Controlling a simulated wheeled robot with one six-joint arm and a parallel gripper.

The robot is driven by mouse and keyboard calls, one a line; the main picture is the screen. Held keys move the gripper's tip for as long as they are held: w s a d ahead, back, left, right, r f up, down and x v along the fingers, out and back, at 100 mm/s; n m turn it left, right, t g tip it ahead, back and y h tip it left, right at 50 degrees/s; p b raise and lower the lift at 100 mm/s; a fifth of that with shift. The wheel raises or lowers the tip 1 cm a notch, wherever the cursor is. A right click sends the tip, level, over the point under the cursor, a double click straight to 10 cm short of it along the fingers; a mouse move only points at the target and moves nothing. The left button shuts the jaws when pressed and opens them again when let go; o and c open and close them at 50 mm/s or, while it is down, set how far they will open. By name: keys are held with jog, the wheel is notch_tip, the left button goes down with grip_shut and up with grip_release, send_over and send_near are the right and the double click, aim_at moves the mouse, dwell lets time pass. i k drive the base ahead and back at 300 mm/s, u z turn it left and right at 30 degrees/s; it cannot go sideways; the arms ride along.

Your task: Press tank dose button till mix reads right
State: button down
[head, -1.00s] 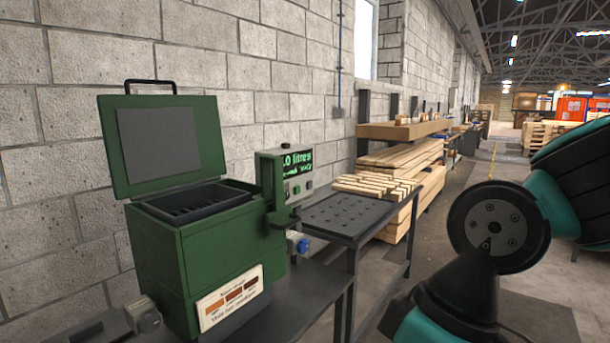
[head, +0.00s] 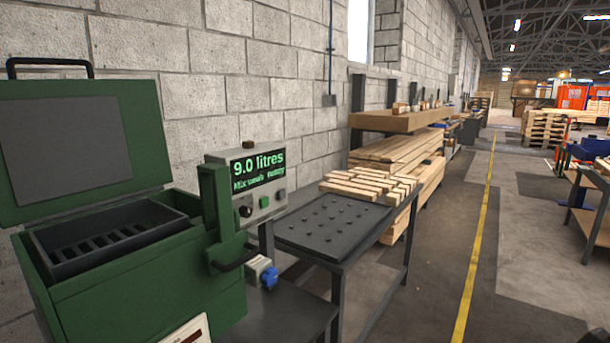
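The green tank (head: 140,275) stands at the lower left in the head view, its lid (head: 85,145) raised and a dark slotted tray (head: 110,240) inside. A control box (head: 250,185) stands at its right side. Its display (head: 258,168) reads "9.0 litres" in green, with a smaller line below that seems to begin "Mix" and is hard to read. Under the display are a green button (head: 264,202) and a dark round knob (head: 245,211). A blue knob (head: 269,277) sits lower, beside the tank. My gripper is not in view.
Stacked timber (head: 400,155) lines the block wall. The floor right of the yellow line (head: 475,250) is mostly clear, with a workbench (head: 595,190) at the right edge.

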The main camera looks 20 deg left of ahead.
aim_at(281, 193)
jog(key=i, duration=0.65)
jog(key=u, duration=0.8)
jog(key=i, duration=0.5)
jog(key=u, duration=0.5)
